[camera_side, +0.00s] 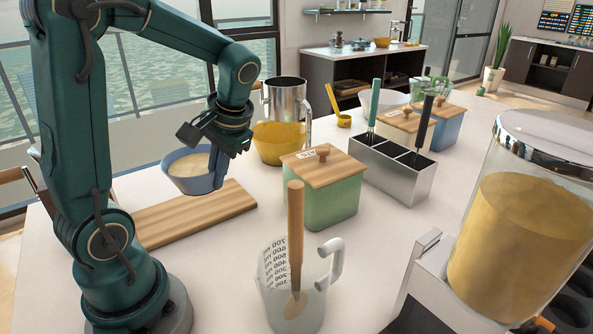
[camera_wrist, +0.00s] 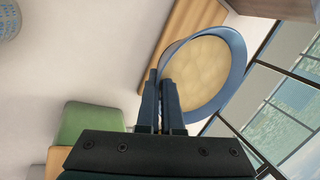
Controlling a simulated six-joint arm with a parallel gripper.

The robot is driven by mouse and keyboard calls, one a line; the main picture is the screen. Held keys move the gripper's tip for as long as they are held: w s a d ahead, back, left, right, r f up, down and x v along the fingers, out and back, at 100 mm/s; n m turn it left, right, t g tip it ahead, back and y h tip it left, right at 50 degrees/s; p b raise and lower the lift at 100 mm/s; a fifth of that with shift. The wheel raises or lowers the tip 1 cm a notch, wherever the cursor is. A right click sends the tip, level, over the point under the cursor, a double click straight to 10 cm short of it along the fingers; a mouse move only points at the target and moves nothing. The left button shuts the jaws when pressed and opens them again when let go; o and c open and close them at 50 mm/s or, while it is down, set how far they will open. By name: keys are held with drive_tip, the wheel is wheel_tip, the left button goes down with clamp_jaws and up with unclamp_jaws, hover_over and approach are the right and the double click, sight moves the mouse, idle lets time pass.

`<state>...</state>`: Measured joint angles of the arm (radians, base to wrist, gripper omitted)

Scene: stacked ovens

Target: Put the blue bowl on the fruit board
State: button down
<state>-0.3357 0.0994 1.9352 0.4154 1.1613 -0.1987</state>
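The blue bowl (camera_side: 187,184), filled with something pale yellow, is in the air over the far end of the wooden fruit board (camera_side: 195,217) in the side view. The bowl sits nearly level. My gripper (camera_side: 217,180) is at its right side, pointing down. In the wrist view the two fingers of my gripper (camera_wrist: 160,82) pinch the rim of the bowl (camera_wrist: 238,45). The board (camera_wrist: 183,25) shows behind and below the bowl, partly hidden by it. The exact gap between bowl and board is hard to judge.
A yellow bowl (camera_side: 281,147) and a metal pitcher (camera_side: 285,100) stand behind my gripper. A green box with a wooden lid (camera_side: 324,192) is right of the board. A measuring jug (camera_side: 278,303) stands in front. The board's visible top is bare.

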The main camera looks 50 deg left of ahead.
hover_over(205, 212)
drive_tip(key=w+d, duration=0.1)
drive_tip(key=d, duration=0.1)
drive_tip(key=shift+r, duration=0.4)
drive_tip(key=shift+s+a+f, duration=0.2)
drive_tip(key=shift+f, duration=0.1)
wheel_tip(205, 212, down, 9)
drive_tip(key=shift+f, duration=0.2)
drive_tip(key=shift+f, duration=0.2)
drive_tip(key=c, duration=1.1)
unclamp_jaws()
drive_tip(key=shift+n, duration=0.3)
drive_tip(key=shift+r, duration=0.1)
